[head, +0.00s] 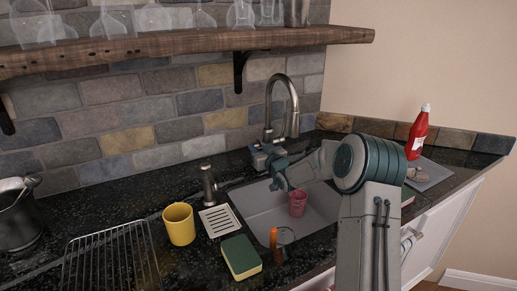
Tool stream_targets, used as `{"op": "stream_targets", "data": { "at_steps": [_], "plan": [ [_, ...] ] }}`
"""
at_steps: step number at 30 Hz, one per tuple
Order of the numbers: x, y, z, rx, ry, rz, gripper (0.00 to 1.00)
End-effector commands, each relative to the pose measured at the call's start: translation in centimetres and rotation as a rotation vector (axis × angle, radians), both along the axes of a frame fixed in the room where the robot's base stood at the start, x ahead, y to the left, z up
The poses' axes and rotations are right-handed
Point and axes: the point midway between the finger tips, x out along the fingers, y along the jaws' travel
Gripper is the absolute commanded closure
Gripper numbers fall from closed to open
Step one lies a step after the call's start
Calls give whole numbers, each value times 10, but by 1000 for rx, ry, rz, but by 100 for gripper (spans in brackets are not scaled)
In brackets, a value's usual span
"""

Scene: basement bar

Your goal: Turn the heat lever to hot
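The grey metal faucet (293,94) rises behind the sink and arches over it. My gripper (262,154) is at the foot of the faucet, at the sink's back edge. My gripper and wrist hide the faucet's base. I cannot make out the heat lever; it may be behind my gripper. The fingertips are too small and covered to tell whether they are open, shut or touching the faucet. A short metal fixture with a small spout (208,184) stands left of the sink, apart from my gripper; it looks like a soap dispenser.
The grey sink (250,210) holds a pink cup (298,203). A yellow cup (179,224), a white slotted dish (220,220), a green-yellow sponge (241,257) and a wire rack (110,264) are left. A red bottle (418,132) stands right. A wooden shelf (180,46) hangs above.

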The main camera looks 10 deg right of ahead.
Motion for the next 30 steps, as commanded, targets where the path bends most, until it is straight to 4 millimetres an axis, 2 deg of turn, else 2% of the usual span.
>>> {"op": "stream_targets", "data": {
  "at_steps": [1, 3, 4, 13, 30],
  "plan": [
    [0, 0, 0, 0, 0, 0, 76],
    [0, 0, 0, 0, 0, 0, 95],
    [0, 0, 0, 0, 0, 0, 100],
    [0, 0, -6, 9, -28, 0, 100],
    [0, -1, -10, 67, -210, -1, 100]
  ]
}}
